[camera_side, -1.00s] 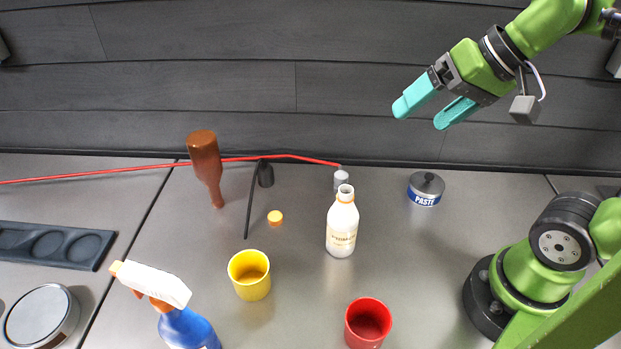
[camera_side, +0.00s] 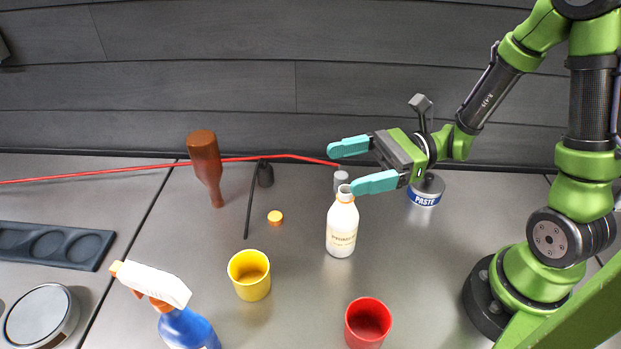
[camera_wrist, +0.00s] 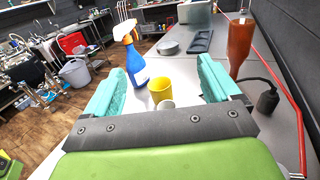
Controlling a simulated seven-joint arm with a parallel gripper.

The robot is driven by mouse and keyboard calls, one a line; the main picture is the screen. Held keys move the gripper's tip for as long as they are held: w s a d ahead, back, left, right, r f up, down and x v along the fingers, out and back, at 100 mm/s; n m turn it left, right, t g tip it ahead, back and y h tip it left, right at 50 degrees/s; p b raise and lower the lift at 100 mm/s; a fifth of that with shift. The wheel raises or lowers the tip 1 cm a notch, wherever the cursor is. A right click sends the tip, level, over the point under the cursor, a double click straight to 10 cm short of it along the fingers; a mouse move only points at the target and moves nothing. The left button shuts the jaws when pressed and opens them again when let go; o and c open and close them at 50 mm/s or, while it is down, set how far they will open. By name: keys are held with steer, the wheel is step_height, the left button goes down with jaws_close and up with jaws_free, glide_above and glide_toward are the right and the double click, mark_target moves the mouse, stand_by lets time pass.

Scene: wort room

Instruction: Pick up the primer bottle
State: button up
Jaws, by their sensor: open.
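The primer bottle (camera_side: 341,236) is a white bottle with a pale label and an orange ring at its neck. It stands upright and uncapped near the middle of the table. My gripper (camera_side: 346,168) is open and empty, with its two teal fingers spread above and just behind the bottle's mouth. The near fingertip overlaps the mouth in the side view; I cannot tell whether they touch. In the wrist view, a pale round top (camera_wrist: 166,104), probably the bottle's, shows low between the fingers, partly hidden by my gripper (camera_wrist: 160,75).
A yellow cup (camera_side: 249,285), a red cup (camera_side: 368,325) and a blue spray bottle (camera_side: 187,330) stand in front. An orange cap (camera_side: 275,217) lies left. A brown bottle (camera_side: 206,170), red hose (camera_side: 110,172) and paste tin (camera_side: 427,192) are behind or beside.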

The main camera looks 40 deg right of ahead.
mark_target(330, 231)
step_height(330, 231, down, 11)
steer(key=shift+f, duration=0.1)
steer(key=f, duration=0.4)
steer(key=shift+a+f, duration=0.2)
steer(key=shift+a, duration=0.05)
steer(key=shift+x, duration=1.1)
steer(key=shift+w+a+r, duration=0.1)
steer(key=shift+w+a, duration=0.05)
steer(key=shift+w, duration=0.05)
steer(key=shift+c, duration=0.4)
steer(key=c, duration=1.1)
steer(key=shift+r, duration=0.15)
